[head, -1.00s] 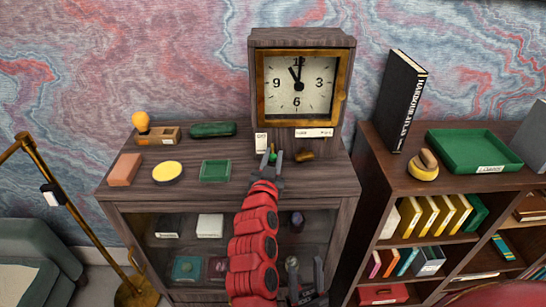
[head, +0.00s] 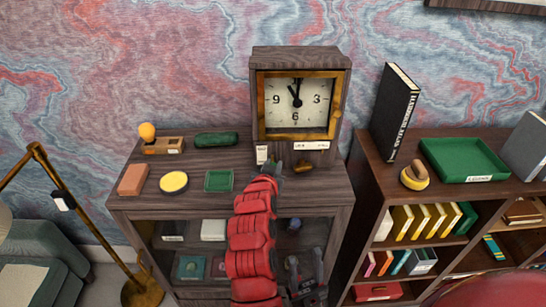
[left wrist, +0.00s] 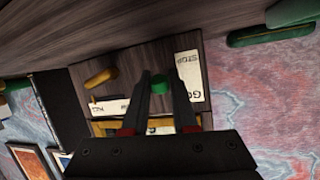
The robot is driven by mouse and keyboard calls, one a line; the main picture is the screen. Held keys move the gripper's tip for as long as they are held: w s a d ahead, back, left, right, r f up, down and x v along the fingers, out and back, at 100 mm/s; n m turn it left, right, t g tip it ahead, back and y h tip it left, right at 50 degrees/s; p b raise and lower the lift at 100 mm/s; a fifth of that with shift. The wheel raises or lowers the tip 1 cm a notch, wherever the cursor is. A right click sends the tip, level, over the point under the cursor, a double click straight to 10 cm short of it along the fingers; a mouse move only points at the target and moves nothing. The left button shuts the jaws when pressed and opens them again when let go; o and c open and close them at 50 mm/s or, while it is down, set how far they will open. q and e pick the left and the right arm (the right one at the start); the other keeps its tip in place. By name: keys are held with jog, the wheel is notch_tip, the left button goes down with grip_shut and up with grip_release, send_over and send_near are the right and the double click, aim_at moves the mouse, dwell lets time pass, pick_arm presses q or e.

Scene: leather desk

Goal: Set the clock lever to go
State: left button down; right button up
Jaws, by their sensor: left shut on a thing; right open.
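The wooden clock (head: 343,92) with a brass frame stands at the back of the cabinet top. A white card (head: 262,155), on the lower left of its front, reads STOP and GO in the left wrist view (left wrist: 188,72). A green-tipped lever (left wrist: 160,85) is beside the card; I cannot tell its exact setting. My left gripper (head: 278,168) reaches up to the clock's lower front. Its fingers (left wrist: 162,88) are shut on the lever, whose tip shows between them. My right gripper (head: 306,264) is open and low, in front of the cabinet.
A brass piece (head: 303,166) sits right of my left gripper; a white label (head: 311,145) is above it. A green tray (head: 219,181), yellow disc (head: 174,182) and pinkish block (head: 133,180) lie to the left. A bookshelf (head: 440,140) stands at right.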

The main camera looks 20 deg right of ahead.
pick_arm(q)
jog(key=shift+r+g, duration=0.5)
jog(key=shift+r, duration=0.05)
jog(key=shift+w+g+y, duration=0.1)
jog(key=shift+g+y, duration=0.2)
jog(key=shift+g, duration=0.1)
jog(key=shift+w+r+n+g+y+b, duration=0.1)
jog(key=shift+r+n+g+y+b, duration=0.15)
jog(key=shift+g, duration=0.3)
jog(key=shift+r+n+g+y+b, duration=0.15)
jog(key=shift+g+y+b, duration=0.15)
jog(key=shift+g, duration=0.25)
jog(key=shift+w+r+g+y, duration=0.15)
jog(key=shift+r+g+y, duration=0.25)
jog(key=shift+g, duration=1)
jog(key=c, duration=1)
grip_release()
